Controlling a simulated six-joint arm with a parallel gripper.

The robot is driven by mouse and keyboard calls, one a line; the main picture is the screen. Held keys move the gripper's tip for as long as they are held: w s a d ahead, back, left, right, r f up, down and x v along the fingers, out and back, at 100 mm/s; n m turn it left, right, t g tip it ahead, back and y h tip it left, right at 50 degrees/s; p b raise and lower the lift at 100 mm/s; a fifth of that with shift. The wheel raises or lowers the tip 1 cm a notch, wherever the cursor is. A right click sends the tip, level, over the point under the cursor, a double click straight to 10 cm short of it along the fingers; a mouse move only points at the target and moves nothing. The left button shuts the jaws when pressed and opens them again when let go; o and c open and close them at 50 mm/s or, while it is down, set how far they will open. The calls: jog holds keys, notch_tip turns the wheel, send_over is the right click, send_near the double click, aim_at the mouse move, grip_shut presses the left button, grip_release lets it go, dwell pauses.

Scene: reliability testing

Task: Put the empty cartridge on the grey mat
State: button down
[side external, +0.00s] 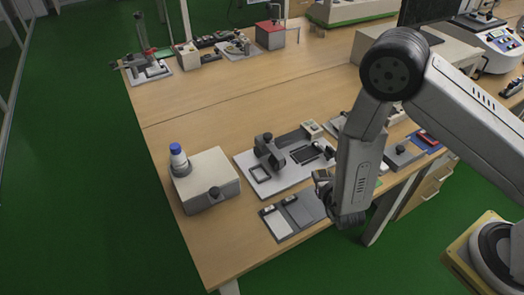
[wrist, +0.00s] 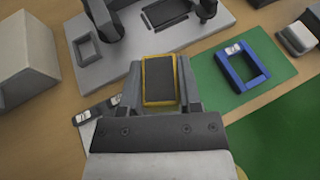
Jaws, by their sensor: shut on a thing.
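My gripper (wrist: 160,82) is shut on a yellow-framed cartridge (wrist: 147,103) in the wrist view, with a finger along each side. The area inside the yellow frame looks dark grey; I cannot tell whether it is filled or open to what lies below. A blue cartridge frame (wrist: 224,68) lies on a green mat (wrist: 283,79) to the right, with green showing through its opening. In the side external view my gripper (side external: 324,186) is beside the grey mat (side external: 304,211), which lies next to a white mat (side external: 277,223). The held cartridge is not clear there.
A light-based device (side external: 270,172) with a dark arm stands behind the mats. The bench's front edge is close to the mats. Bare wood lies left of them.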

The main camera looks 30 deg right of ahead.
jog(key=shift+f, duration=2.05)
jog(key=shift+f, duration=0.1)
jog(key=shift+f, duration=1.7)
jog(key=shift+f, duration=0.1)
jog(key=shift+c, duration=1.4)
grip_release()
jog(key=v, duration=1.2)
jog(key=shift+r, duration=0.2)
jog(key=shift+d, duration=0.1)
